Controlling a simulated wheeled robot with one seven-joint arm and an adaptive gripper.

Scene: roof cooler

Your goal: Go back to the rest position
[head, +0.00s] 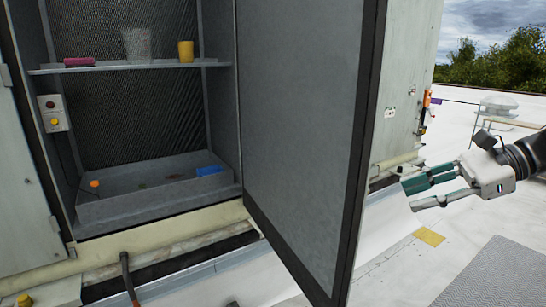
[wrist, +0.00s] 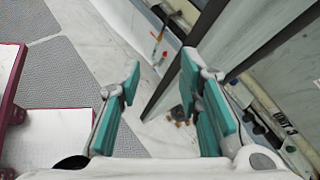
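My gripper (head: 410,195) is at the right of the head view, to the right of the open cabinet door (head: 305,110) and apart from it. Its teal-padded fingers are spread with nothing between them. The wrist view also shows the gripper (wrist: 160,80) open and empty, with white roof surface and a long grey edge beyond the fingers. The cabinet door stands swung outward, showing a grey panel with a dark edge.
The open cabinet has a shelf (head: 130,67) bearing a pink block (head: 78,61), a mesh cup (head: 136,45) and a yellow cup (head: 186,51). A blue block (head: 208,170) lies in the bottom tray (head: 150,207). A maroon-framed object (wrist: 12,90) stands left in the wrist view.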

